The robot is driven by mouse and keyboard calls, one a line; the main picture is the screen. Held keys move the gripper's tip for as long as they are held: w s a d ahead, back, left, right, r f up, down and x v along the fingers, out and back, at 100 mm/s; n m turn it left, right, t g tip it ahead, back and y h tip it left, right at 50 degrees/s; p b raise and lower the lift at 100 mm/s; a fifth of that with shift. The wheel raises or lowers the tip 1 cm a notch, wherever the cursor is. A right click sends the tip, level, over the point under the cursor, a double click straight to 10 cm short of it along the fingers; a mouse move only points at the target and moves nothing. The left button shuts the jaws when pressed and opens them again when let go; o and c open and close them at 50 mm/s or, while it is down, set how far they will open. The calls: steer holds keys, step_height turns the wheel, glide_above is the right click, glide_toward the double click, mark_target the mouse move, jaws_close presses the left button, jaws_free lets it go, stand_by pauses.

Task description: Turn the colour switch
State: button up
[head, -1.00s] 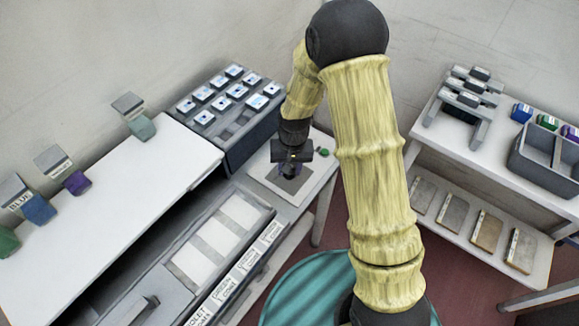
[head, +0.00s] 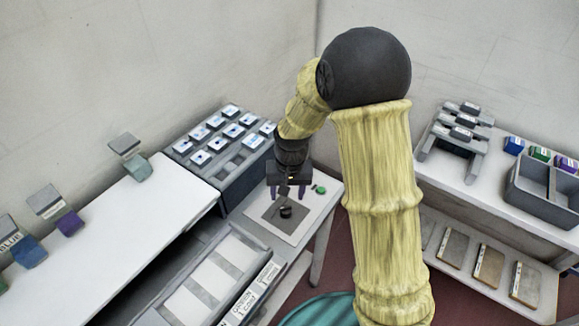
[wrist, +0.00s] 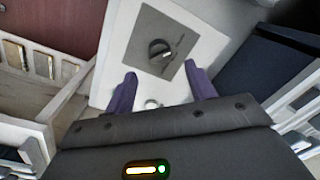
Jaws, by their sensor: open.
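The colour switch (head: 286,211) is a small dark knob on a grey square plate (head: 270,216), set on a white panel at the near end of the bench. In the wrist view the knob (wrist: 159,49) shows a light pointer line, with small marks on the plate beside it that I cannot read. My gripper (head: 288,194) is above the panel, just behind the knob in the head view. Its two purple fingers are spread and empty in the wrist view (wrist: 160,88), with the knob beyond their tips and apart from them.
A dark rack (head: 222,170) of several small blocks stands behind left. A labelled tray (head: 215,285) lies in front left. A side table (head: 475,190) with a grey bin (head: 545,185) is right.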

mark_target(290, 206)
step_height(290, 206, up, 11)
steer(key=shift+d+f, duration=0.2)
steer(key=shift+d, duration=0.15)
stand_by(0.3)
steer(key=s+d+f+t, duration=0.1)
steer(key=s+d+t, duration=0.1)
steer(key=s+d, duration=1)
steer(key=shift+s+d+f+t+h, duration=0.25)
steer(key=shift+s+d+t+h, duration=0.05)
steer(key=shift+s+d, duration=0.1)
steer(key=shift+w, duration=0.3)
steer(key=shift+s+a, duration=0.15)
steer(key=shift+s, duration=0.05)
steer(key=shift+s, duration=0.1)
